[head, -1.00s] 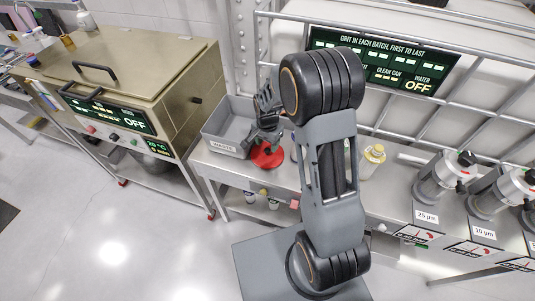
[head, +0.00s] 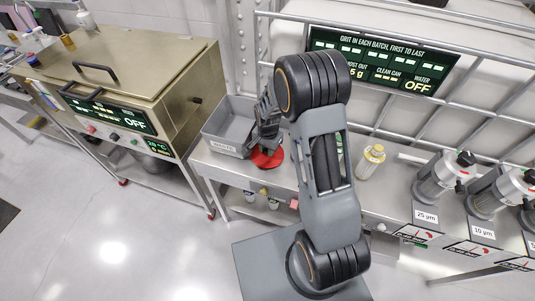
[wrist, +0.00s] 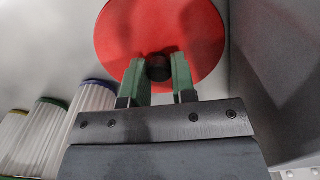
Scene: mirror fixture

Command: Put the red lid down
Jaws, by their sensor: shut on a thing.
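The red lid (head: 266,158) is a round disc beside the grey waste bin, at the left end of the steel bench in the head view. Whether the lid touches the bench is hard to tell.
The grey waste bin (head: 223,147) stands just left of the lid. In the wrist view, several ribbed containers (wrist: 90,105) with coloured rims are at the left. A yellow-capped bottle (head: 370,160) and grit canisters (head: 445,178) stand further right on the bench.

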